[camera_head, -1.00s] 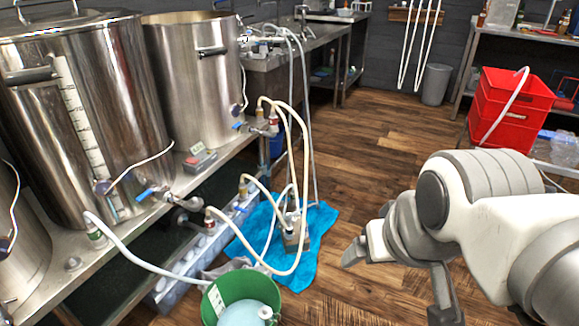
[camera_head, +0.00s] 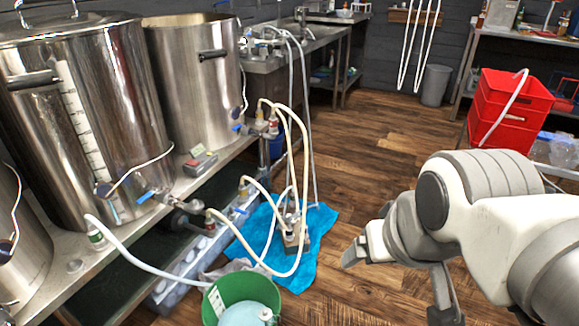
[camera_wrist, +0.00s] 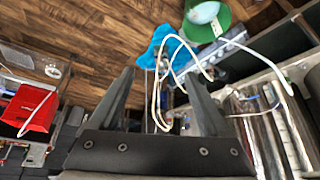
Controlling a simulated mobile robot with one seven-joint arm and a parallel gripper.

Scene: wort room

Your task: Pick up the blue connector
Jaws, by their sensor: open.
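No separate part stands out as the blue connector. Small blue parts show on the valve of the front steel kettle (camera_head: 146,197), on the rear kettle's valve (camera_head: 238,128) and by the lower hose fittings (camera_head: 240,211). I cannot tell which is meant. My gripper (camera_head: 398,285) hangs over the wooden floor at the lower right, away from the kettles and hoses. In the wrist view my gripper (camera_wrist: 160,85) has its two fingers spread, with nothing held between them. Pale hoses and the blue cloth show beyond the fingers.
A blue cloth (camera_head: 265,226) lies on the floor under a pump (camera_head: 294,236) and looping pale hoses (camera_head: 304,130). A green bucket (camera_head: 213,303) stands at the front. Red crates (camera_head: 512,97) sit at the right. The wooden floor (camera_head: 370,150) between is clear.

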